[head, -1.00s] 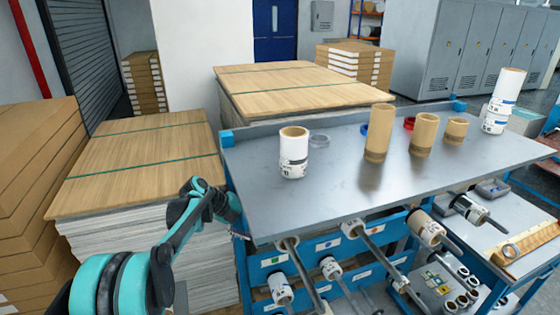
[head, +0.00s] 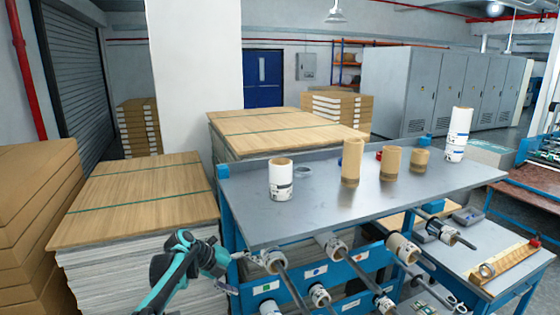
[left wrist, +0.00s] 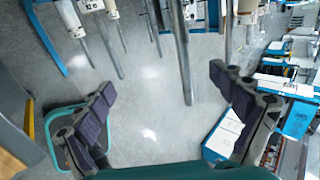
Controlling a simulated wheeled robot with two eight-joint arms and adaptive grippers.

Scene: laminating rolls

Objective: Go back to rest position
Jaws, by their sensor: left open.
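My left gripper (head: 228,289) is low at the left front of the grey-topped workbench (head: 255,222), beside the stacked sheets and below the level of the bench top. My right gripper shows in neither view now.
A white roll (head: 281,182) and several brown rolls (head: 351,161) stand on the bench top. Rods carrying rolls (head: 272,262) jut from the bench front near my left arm. A pallet stack (head: 140,200) stands on the left. Grey floor (left wrist: 150,110) lies below the gripper.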

